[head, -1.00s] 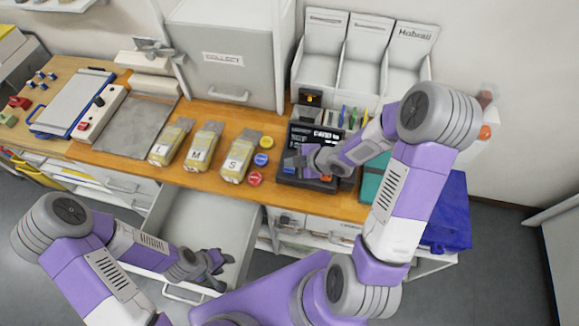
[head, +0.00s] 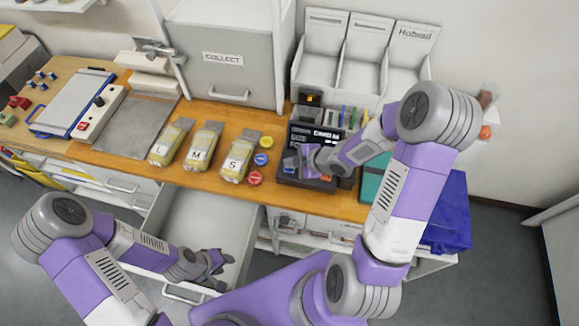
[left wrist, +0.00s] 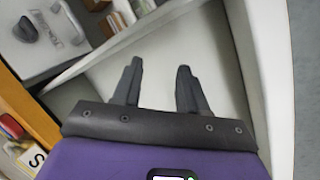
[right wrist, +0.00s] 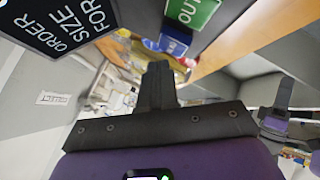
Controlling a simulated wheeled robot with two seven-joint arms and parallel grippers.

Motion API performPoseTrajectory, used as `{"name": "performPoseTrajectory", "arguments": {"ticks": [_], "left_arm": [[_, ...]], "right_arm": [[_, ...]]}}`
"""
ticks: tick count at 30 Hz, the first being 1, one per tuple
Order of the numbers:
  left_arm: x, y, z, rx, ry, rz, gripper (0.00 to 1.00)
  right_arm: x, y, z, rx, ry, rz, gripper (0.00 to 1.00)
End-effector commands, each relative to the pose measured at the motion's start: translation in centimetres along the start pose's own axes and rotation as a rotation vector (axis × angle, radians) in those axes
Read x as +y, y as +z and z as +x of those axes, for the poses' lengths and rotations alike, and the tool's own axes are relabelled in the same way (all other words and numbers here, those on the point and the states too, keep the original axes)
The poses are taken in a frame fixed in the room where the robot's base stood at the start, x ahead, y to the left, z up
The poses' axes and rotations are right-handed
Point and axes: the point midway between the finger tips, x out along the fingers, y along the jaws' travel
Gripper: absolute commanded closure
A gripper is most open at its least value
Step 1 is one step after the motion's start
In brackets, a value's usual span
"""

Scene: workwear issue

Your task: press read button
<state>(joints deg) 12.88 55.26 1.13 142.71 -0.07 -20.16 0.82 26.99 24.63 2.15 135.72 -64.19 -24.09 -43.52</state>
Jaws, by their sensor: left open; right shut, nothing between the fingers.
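A black terminal (head: 293,178) with a lit screen (head: 322,134) stands on the wooden counter, right of the middle. In the right wrist view its screen panel (right wrist: 62,30) reads "ORDER SIZE FOR". A blue key (right wrist: 174,43) and a green key marked OUT (right wrist: 192,12) also show there. I cannot read the blue key's label. My right gripper (head: 292,160) is shut and empty, close over the terminal's key area, and covers part of it. I cannot tell if it touches a key. My left gripper (head: 222,261) is open and empty above the open drawer (head: 198,215).
Yellow packs marked L (head: 170,143), M (head: 203,147) and S (head: 237,160) lie left of the terminal. Yellow, blue and red round pieces (head: 255,178) sit between. A grey COLLECT cabinet (head: 222,60) and the white Hobnail bins (head: 365,50) stand behind.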

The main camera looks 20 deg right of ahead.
Motion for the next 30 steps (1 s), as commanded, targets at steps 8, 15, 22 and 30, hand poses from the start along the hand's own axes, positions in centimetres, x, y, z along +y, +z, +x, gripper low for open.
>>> {"name": "performPoseTrajectory", "arguments": {"ticks": [8, 15, 22, 30], "left_arm": [[-0.31, -0.04, 0.82, 0.000, 0.000, 0.000, 0.57], [-0.27, -0.03, 0.73, 0.000, 0.000, 0.000, 0.57], [-0.34, -0.04, 0.90, 0.000, 0.000, 0.000, 0.57], [-0.46, -0.06, 1.21, 0.000, 0.000, 0.000, 0.57]], "right_arm": [[-0.44, 0.44, 0.61, 0.000, 0.000, 0.000, 1.00], [-0.39, 0.39, 0.54, 0.000, 0.000, 0.000, 1.00], [-0.48, 0.48, 0.67, 0.000, 0.000, 0.000, 1.00], [-0.66, 0.66, 0.91, 0.000, 0.000, 0.000, 1.00]]}}
